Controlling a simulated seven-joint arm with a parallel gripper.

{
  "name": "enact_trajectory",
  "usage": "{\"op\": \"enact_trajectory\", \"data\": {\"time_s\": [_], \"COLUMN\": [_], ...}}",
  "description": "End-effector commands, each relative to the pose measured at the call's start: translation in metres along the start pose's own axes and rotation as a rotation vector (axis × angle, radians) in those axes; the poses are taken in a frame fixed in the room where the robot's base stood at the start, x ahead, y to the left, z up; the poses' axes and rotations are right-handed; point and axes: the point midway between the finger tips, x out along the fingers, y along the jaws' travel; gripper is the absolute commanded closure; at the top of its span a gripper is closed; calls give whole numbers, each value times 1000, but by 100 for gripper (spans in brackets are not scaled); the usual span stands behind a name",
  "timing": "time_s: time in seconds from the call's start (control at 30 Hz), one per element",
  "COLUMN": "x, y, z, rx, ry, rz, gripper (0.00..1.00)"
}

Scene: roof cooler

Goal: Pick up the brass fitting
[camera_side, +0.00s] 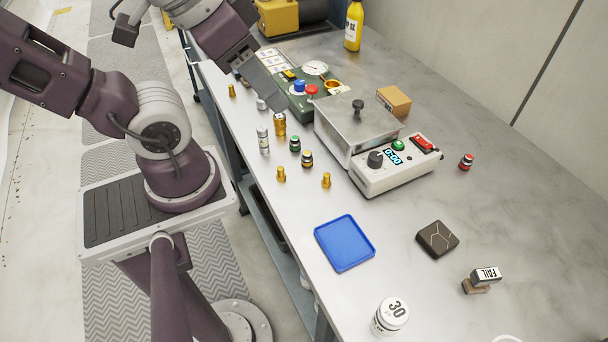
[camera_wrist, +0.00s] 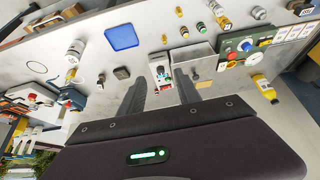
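Several small brass-coloured pieces stand on the grey metal bench. A brass fitting (camera_side: 281,174) and another brass fitting (camera_side: 326,181) stand near the bench's front edge, with one more brass fitting (camera_side: 231,90) further back. A larger brass-coloured piece with a pale band (camera_side: 280,124) stands beside a silver cylinder (camera_side: 263,140).
A metal box (camera_side: 345,123) with a timer panel (camera_side: 395,172) and a green gauge unit (camera_side: 310,88) stand behind the fittings. A blue tray (camera_side: 345,243), dark block (camera_side: 437,238), stamp (camera_side: 483,279) and white weight (camera_side: 390,317) lie nearer the camera. The right of the bench is mostly clear.

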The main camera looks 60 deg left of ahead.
Motion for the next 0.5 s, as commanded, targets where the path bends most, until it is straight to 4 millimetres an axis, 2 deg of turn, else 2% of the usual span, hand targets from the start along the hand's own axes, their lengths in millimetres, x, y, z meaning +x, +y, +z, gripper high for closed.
{"op": "enact_trajectory", "data": {"time_s": [0.07, 0.13, 0.2, 0.27, 0.33, 0.4, 0.5], "x": [6, 22, 47, 70, 97, 124, 157], "y": [-4, -16, -36, -54, -73, -86, -91], "z": [-1, -1, 0, 4, 12, 23, 35], "rx": [56, 218, 498, 789, 1140, 1485, 1912], "ry": [-29, -116, -275, -433, -584, -650, -555], "rz": [-33, -102, -154, -129, -1, 208, 517], "gripper": [60, 60, 60, 60, 60, 60, 60]}}
